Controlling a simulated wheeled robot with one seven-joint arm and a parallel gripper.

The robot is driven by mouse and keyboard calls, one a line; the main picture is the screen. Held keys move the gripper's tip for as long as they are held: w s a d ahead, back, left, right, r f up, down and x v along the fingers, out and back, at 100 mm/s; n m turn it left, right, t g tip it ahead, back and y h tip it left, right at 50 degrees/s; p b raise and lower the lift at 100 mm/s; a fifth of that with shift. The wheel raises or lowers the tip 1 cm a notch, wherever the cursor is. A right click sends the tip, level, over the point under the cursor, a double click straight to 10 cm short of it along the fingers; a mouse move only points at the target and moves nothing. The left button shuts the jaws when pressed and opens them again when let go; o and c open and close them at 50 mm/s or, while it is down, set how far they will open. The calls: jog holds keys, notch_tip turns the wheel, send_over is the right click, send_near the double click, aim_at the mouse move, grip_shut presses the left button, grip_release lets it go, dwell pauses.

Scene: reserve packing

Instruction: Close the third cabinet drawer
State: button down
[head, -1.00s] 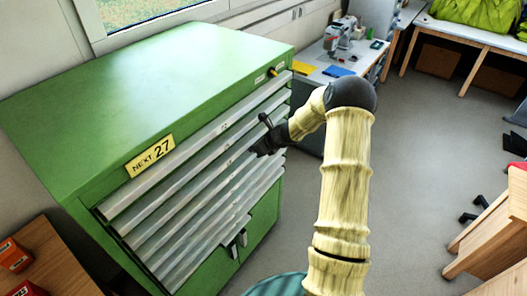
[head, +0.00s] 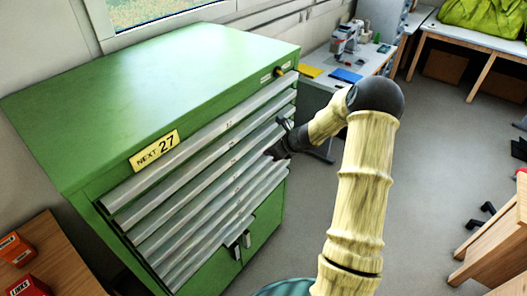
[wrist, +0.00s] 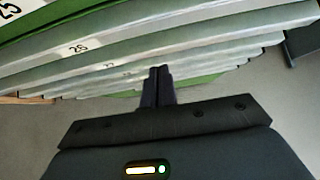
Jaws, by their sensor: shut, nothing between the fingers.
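The green cabinet (head: 150,85) fills the left of the head view, with a stack of several pale grey drawer fronts below its top. The third drawer front from the top (head: 198,183) runs slantwise across the cabinet face; how far it stands out is hard to tell. My gripper (head: 272,153) is at the right end of the drawer stack, in front of the middle drawers. In the wrist view its two dark fingers (wrist: 158,73) are together and empty, pointing at the lower drawer fronts. Whether the tips touch a front is unclear.
A yellow sign reading NEXT 27 (head: 155,151) is on the cabinet's front edge. Cabinet doors with handles (head: 240,240) are below the drawers. A brown table with orange boxes (head: 14,248) is at lower left. A workbench (head: 340,75) stands behind.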

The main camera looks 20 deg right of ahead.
jog(key=b+v, duration=0.1)
jog(key=v, duration=0.8)
jog(key=shift+b, duration=0.3)
jog(key=shift+a, duration=0.1)
jog(key=s+a+n+g+h, duration=0.1)
jog(key=s+a+n, duration=0.3)
jog(key=s+n, duration=0.4)
jog(key=s+a+r+n+g+h+b, duration=0.1)
jog(key=s+a+n+g+h, duration=0.1)
jog(key=s+a+n, duration=0.3)
jog(key=s+a+n+g+h, duration=0.1)
jog(key=s+a+n, duration=0.4)
jog(key=s+n, duration=0.6)
jog(key=n+h, duration=0.1)
jog(key=n, duration=0.4)
jog(key=shift+g, duration=0.4)
jog(key=shift+s+d+r, duration=0.1)
jog(key=shift+d+r, duration=0.05)
jog(key=shift+d, duration=0.05)
